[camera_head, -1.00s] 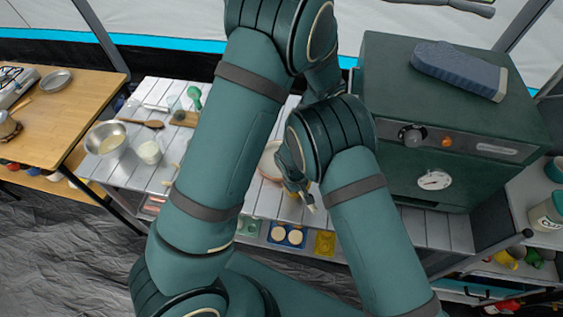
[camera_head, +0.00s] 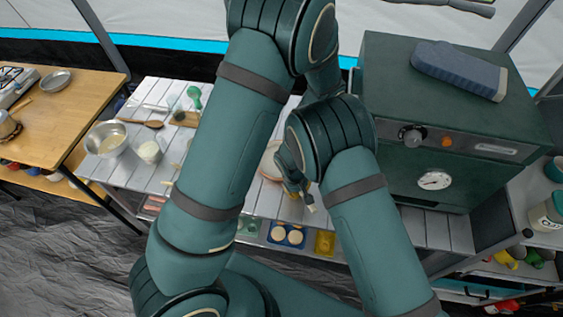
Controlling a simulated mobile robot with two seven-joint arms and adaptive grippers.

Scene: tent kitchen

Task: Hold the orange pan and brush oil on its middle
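A round peach-orange thing, likely the orange pan (camera_head: 268,160), lies on the slatted metal table, mostly hidden behind my arms. Part of a gripper, which seems to be my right gripper (camera_head: 304,196), shows just right of and in front of it. Its finger opening is too small and covered to read, and I cannot tell whether it touches the pan. My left gripper is hidden behind my arm links. I cannot make out an oil brush for certain.
The slatted table (camera_head: 118,173) bears a metal bowl (camera_head: 106,139), a white cup (camera_head: 149,151) and a wooden spoon (camera_head: 142,122) on its left. A green oven (camera_head: 455,150) stands at the right with a blue-grey block (camera_head: 458,70) on top. A wooden table (camera_head: 62,120) stands far left.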

